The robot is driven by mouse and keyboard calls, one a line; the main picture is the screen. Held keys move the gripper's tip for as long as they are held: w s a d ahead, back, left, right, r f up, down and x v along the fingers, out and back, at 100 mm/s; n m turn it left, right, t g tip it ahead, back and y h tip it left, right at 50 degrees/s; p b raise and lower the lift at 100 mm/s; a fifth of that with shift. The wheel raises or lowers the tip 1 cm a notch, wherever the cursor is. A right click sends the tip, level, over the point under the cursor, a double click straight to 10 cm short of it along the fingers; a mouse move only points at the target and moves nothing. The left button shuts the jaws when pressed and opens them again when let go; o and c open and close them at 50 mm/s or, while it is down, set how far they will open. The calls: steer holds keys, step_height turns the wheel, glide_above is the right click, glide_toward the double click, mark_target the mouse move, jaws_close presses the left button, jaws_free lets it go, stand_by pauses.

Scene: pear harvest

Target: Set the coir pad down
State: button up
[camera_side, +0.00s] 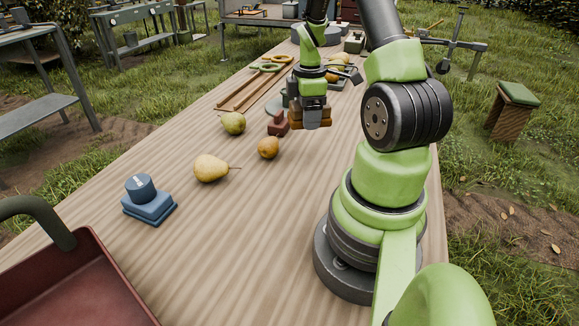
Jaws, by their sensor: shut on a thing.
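My gripper (312,121) is over the middle of the wooden table, pointing down. It is shut on a brown pad (295,119), which seems to be the coir pad. The pad shows on both sides of the grey fingers, and its middle is hidden behind them. The pad is low over the table (240,235); I cannot tell whether it touches the wood. A dark red block (277,124) is just left of the pad.
A green pear (233,123), a yellow pear (211,168) and a small brown pear (268,147) lie left of my gripper. A blue block with a knob (149,203) and a red tray (105,277) are nearer. Green-handled tools (268,66) lie behind. The front middle is clear.

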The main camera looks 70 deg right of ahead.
steer(key=w+a+n, duration=0.3)
steer(key=a+n, duration=0.2)
steer(key=a, duration=0.2)
steer(key=n, duration=0.7)
glide_above(273, 193)
step_height(273, 193, down, 5)
steer(key=shift+r, duration=0.1)
steer(key=shift+f, duration=2.5)
steer(key=o, duration=1)
steer(key=shift+f, duration=0.1)
steer(key=shift+c, duration=0.2)
